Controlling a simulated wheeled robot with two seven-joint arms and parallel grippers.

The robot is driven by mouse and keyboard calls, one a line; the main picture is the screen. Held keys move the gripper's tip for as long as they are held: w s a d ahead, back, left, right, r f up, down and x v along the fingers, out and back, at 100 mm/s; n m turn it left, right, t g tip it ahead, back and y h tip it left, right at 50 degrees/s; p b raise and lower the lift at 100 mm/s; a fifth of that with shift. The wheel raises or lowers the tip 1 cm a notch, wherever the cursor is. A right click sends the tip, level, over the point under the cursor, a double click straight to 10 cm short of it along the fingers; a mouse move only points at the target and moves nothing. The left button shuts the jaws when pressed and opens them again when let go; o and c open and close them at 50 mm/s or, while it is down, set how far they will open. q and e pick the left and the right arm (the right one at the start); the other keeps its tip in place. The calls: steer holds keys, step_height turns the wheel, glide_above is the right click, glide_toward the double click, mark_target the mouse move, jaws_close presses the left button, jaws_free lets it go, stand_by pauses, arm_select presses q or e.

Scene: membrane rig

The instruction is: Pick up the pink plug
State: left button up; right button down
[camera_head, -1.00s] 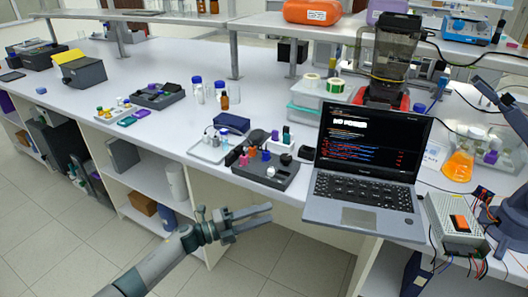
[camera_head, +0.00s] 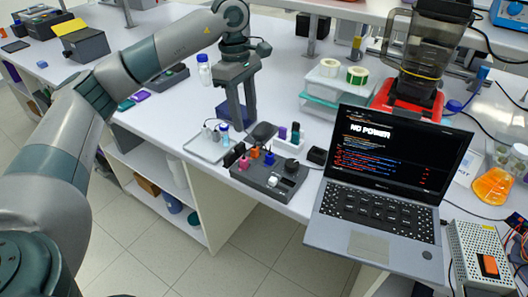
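The small pink plug (camera_head: 244,163) stands on the left part of a dark control block (camera_head: 285,187) near the table's front edge. An orange plug (camera_head: 255,153) and a blue plug (camera_head: 269,158) stand close to its right. My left gripper (camera_head: 237,120) points down above the table, behind the plug in the picture. Its two fingers are apart with nothing visible between them. It is clear of the plug. My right gripper is not in view.
A laptop (camera_head: 375,195) reading "NO POWER" stands right of the block. A small tray (camera_head: 205,147) with little bottles lies to the left. A red-based blender (camera_head: 408,100) is behind.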

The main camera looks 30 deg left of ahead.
arm_select(q)
steer(key=shift+w+a+r+y, duration=0.15)
steer(key=shift+a+r+y, duration=0.2)
steer(key=shift+a+r, duration=0.25)
steer(key=shift+w+a+r+y, duration=0.15)
steer(key=shift+a+r+y, duration=0.2)
steer(key=shift+a+r, duration=0.25)
steer(key=shift+f, duration=0.1)
steer(key=p, duration=0.5)
glide_above(242, 157)
step_height(242, 157, down, 11)
steer(key=shift+f, duration=0.55)
